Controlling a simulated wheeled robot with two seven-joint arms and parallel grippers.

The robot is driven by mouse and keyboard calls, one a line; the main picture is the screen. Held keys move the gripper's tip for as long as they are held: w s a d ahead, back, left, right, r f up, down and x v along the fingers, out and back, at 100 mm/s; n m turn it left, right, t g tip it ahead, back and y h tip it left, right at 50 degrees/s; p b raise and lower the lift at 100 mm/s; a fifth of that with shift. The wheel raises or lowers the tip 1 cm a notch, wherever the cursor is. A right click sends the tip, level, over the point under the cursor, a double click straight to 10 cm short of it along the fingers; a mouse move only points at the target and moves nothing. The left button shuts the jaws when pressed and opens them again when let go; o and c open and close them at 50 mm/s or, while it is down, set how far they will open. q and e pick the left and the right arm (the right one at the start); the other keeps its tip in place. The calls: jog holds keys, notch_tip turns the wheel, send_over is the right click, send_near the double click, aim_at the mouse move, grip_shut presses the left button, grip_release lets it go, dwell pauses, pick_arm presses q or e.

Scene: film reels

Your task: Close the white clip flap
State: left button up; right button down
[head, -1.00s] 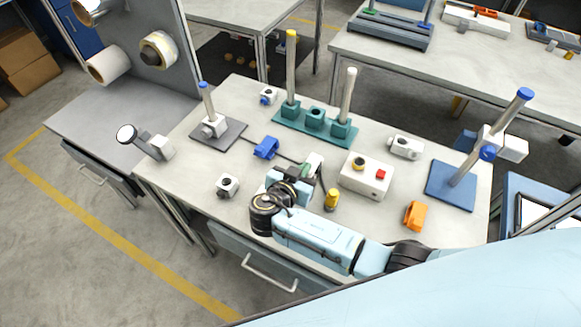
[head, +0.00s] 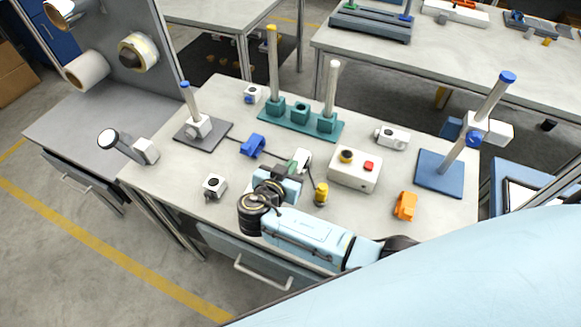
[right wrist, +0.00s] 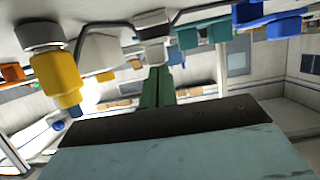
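The white clip (head: 304,157) sits on the table near its middle, just beyond my right gripper (head: 293,167). It is partly covered by the gripper, and I cannot tell how its flap stands. In the right wrist view the green fingers of my right gripper (right wrist: 157,72) lie together with nothing seen between them. A pale block, seemingly the white clip (right wrist: 152,52), is right at their tips; I cannot tell whether they touch. A dark cable runs by it. My left gripper is not in view.
A yellow bottle-like piece (head: 321,193) stands close right of my right gripper. A blue clip (head: 253,145) lies to the left, a white button box (head: 354,171) to the right. An orange clip (head: 405,206) is farther right.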

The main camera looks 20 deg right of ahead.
jog(key=shift+w+d+f+b, duration=0.25)
jog(key=shift+d+f+b, duration=0.15)
jog(key=shift+d, duration=0.1)
jog(key=shift+r+p, duration=0.35)
jog(key=shift+p, duration=0.05)
jog(key=w+r+v, duration=0.1)
jog(key=r+v, duration=0.1)
jog(key=v, duration=0.9)
jog(key=shift+s+r+p, duration=0.2)
jog(key=shift+r+p, duration=0.1)
jog(key=shift+p, duration=0.15)
jog(key=shift+a, duration=0.1)
